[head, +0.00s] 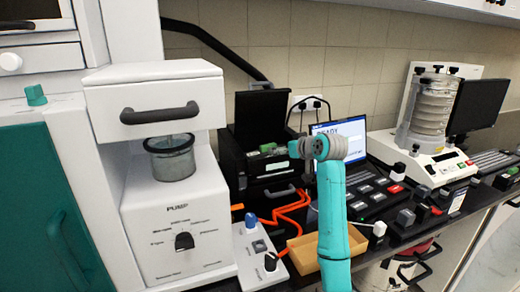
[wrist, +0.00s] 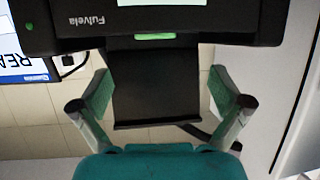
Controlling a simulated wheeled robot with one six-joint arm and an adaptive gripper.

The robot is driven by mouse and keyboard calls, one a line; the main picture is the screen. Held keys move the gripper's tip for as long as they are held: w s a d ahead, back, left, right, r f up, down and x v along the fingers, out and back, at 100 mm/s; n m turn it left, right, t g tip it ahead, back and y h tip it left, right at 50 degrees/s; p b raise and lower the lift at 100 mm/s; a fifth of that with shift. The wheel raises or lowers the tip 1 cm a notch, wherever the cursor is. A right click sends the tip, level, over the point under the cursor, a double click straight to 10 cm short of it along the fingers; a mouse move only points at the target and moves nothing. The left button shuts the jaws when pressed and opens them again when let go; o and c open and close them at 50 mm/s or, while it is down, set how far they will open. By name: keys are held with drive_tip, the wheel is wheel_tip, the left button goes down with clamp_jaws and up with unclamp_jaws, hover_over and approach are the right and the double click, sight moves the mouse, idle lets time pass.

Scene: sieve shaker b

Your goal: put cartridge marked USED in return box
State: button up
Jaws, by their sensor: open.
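No marking USED is readable in either view. A tan open box (head: 325,246), possibly the return box, is partly hidden by my arm.
A white pump unit (head: 175,220) stands left of the printer. Orange cable (head: 288,215) loops in front of it. A laptop (head: 346,138), several black and grey blocks (head: 375,190) and a sieve shaker (head: 430,115) stand to the right. The bench is crowded.

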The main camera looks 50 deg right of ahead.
sight(270, 146)
drive_tip(key=x, duration=0.5)
drive_tip(key=shift+w+d+r, duration=0.15)
drive_tip(key=shift+w, duration=0.05)
drive_tip(key=shift+d+x, duration=0.2)
drive_tip(key=shift+x, duration=1.35)
drive_tip(key=shift+d+x, duration=0.15)
drive_tip(key=shift+x, duration=1.4)
drive_tip(key=shift+s, duration=0.15)
drive_tip(key=c, duration=1.3)
drive_tip(key=shift+r, duration=0.1)
drive_tip(key=c, duration=0.4)
drive_tip(key=shift+r, duration=0.1)
drive_tip(key=shift+c, duration=0.2)
